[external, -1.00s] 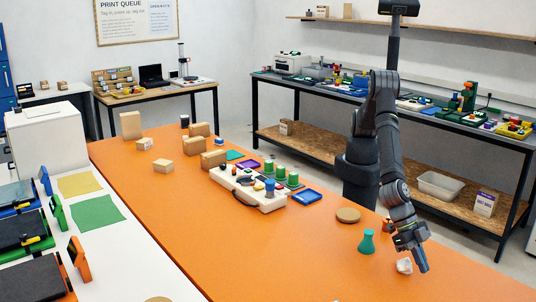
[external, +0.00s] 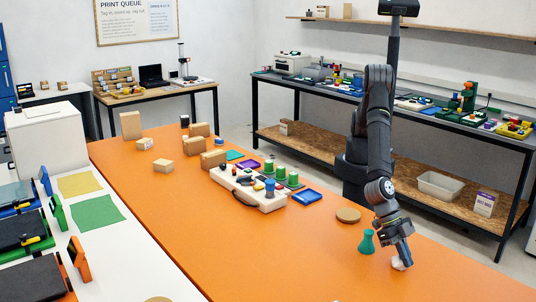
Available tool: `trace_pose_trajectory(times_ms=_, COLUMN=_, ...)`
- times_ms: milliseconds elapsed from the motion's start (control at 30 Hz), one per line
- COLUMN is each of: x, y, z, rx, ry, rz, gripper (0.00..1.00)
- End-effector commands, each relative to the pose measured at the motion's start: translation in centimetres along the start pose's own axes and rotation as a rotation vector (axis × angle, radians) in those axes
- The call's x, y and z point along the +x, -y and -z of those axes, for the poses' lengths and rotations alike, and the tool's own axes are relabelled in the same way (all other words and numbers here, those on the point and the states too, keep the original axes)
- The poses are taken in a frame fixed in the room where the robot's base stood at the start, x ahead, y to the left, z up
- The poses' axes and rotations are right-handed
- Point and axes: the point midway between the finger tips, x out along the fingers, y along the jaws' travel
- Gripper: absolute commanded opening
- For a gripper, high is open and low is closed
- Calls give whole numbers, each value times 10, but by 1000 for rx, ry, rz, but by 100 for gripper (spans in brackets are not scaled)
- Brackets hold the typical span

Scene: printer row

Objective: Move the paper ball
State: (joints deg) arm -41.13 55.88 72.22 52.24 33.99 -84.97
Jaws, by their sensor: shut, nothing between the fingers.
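The paper ball (external: 397,265) is a small white crumpled lump on the orange table, near its right edge. My gripper (external: 404,261) is low over the table right at the ball and covers part of it from this camera. The fingers are shut with nothing between them. Whether they touch the ball is too small to tell.
A teal flask-shaped piece (external: 367,242) stands just left of my gripper. A round tan disc (external: 348,215) lies behind it. The orange table (external: 290,255) is clear in front.

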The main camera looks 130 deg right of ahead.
Motion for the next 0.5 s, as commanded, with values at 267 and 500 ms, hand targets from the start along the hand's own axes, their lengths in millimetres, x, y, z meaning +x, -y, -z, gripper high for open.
trace_pose_trajectory(times_ms=267, x=-8, y=1, z=-10, rx=-1, ry=0, rz=0, gripper=0)
trace_pose_trajectory(times_ms=500, x=-7, y=1, z=-9, rx=-2, ry=0, rz=0, gripper=0)
